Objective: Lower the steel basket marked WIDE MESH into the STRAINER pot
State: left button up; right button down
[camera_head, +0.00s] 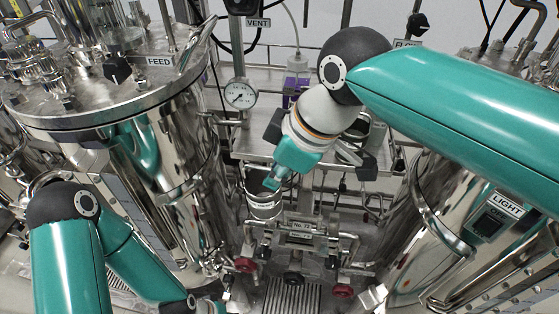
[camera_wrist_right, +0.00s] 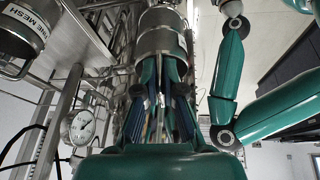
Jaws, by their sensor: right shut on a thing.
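My right gripper (camera_head: 276,183) reaches down from the right arm in the head view. It is shut on a shiny steel basket (camera_head: 264,206) with ring bands, which hangs just below the fingertips. In the right wrist view the fingers (camera_wrist_right: 166,85) meet the banded steel basket (camera_wrist_right: 163,38) at the top. No marking on this basket can be read. Another steel vessel (camera_wrist_right: 28,42) with a label ending in INE MESH shows upside down at the upper left of the wrist view. I cannot make out a STRAINER label. My left arm points down at the lower left; its gripper is out of sight.
A large steel tank marked FEED (camera_head: 160,130) stands left, and another marked LIGHT (camera_head: 460,230) stands right. Between them are a pressure gauge (camera_head: 240,94), a steel shelf (camera_head: 255,146) and pipes with red valve knobs (camera_head: 245,265). The gap between the tanks is narrow.

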jog(key=shift+s, duration=0.15)
jog(key=shift+r, duration=0.15)
jog(key=shift+r+p, duration=1)
jog(key=shift+p, duration=0.05)
dwell(1.0)
